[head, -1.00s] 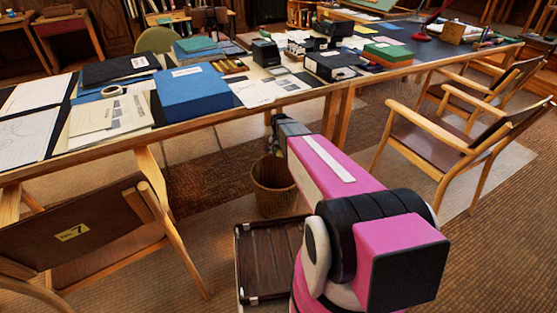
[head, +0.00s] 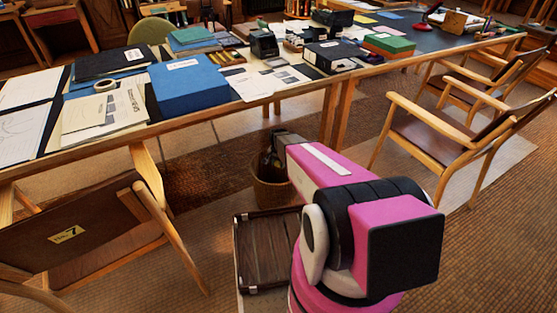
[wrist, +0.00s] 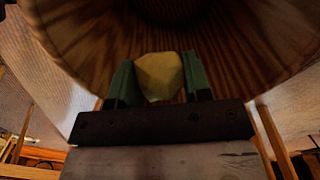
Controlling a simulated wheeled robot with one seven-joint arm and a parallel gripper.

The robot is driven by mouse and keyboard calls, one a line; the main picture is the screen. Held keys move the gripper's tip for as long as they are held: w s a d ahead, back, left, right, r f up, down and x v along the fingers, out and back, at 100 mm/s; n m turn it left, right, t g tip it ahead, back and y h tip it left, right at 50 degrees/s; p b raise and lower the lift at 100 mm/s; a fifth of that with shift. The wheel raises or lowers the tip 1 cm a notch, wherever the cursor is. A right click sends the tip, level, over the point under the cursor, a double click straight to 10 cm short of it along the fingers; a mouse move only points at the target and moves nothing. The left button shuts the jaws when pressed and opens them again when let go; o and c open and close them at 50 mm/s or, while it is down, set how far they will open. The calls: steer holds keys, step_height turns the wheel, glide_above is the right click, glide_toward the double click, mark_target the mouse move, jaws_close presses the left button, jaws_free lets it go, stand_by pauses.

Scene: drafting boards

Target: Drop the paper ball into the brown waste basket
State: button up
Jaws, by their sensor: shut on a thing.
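The brown waste basket (head: 268,192) stands on the floor in front of the long table, partly hidden behind my arm in the head view. In the wrist view the basket's wood-grained wall (wrist: 85,45) curves around a dark middle and fills the upper part. My gripper (wrist: 160,78) is shut on a pale yellowish paper ball (wrist: 160,75), held between its two green fingers. The ball and fingers are over or within the basket's opening; the exact depth cannot be told. In the head view my gripper end (head: 276,150) is at the basket, and the ball is hidden.
The long table (head: 225,112) behind the basket carries a blue box (head: 188,90), papers and folders. A wooden chair (head: 90,225) is at the left, and another armchair (head: 435,135) at the right.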

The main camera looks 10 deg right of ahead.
steer(key=shift+f, duration=0.8)
steer(key=o, duration=1)
steer(key=shift+c, duration=0.2)
step_height(320, 180, up, 11)
steer(key=shift+w+a+f, duration=0.1)
steer(key=shift+a, duration=0.05)
